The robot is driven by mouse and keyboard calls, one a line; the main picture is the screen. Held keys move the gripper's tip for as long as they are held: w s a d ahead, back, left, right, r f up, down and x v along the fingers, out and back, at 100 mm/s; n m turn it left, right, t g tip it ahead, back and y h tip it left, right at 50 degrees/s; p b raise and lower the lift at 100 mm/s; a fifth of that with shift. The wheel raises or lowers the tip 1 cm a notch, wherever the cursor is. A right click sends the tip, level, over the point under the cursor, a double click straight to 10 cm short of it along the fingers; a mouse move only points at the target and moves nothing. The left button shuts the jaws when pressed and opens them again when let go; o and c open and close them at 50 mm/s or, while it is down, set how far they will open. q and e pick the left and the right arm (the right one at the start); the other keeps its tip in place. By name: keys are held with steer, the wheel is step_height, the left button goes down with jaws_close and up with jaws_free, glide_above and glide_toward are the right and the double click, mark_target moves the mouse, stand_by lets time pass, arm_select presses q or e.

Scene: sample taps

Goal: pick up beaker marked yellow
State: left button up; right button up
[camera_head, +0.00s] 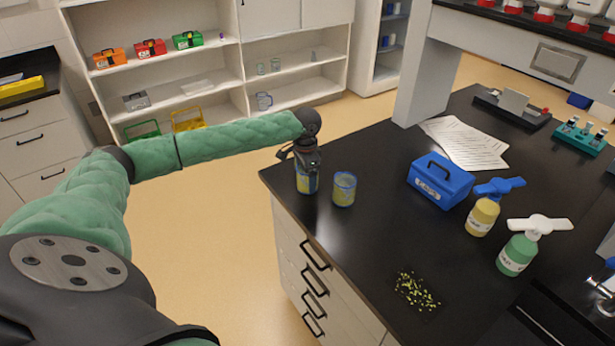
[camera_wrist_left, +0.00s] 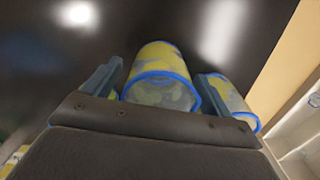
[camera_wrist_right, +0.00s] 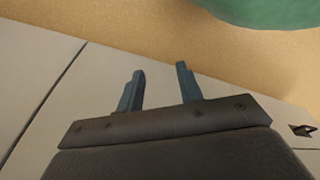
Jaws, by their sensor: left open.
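Two beakers with blue rims and yellow patches stand upright near the black bench's left corner: the left beaker (camera_head: 307,184), partly covered by my gripper, and the right beaker (camera_head: 343,188). My left gripper (camera_head: 307,158) is above the bench at the left beaker in the head view. In the left wrist view one beaker (camera_wrist_left: 160,75) shows between the open fingers (camera_wrist_left: 160,85). The other beaker (camera_wrist_left: 235,98) is partly hidden behind the right finger. I cannot tell whether the fingers touch either. My right gripper (camera_wrist_right: 158,88) is open and empty beside pale cabinet fronts.
A blue box (camera_head: 440,181), a yellow bottle (camera_head: 482,217) and a green bottle (camera_head: 517,254) stand to the right on the bench (camera_head: 340,245). Yellow-green bits (camera_head: 417,290) lie near the front. Papers (camera_head: 464,143) lie behind. Bench space between the beakers and bits is clear.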

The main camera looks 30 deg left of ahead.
arm_select(q)
steer(key=shift+f, duration=0.55)
steer(key=c, duration=1)
arm_select(e)
steer(key=shift+d+f, duration=0.25)
steer(key=shift+f, duration=0.05)
arm_select(q)
steer(key=shift+r, duration=0.15)
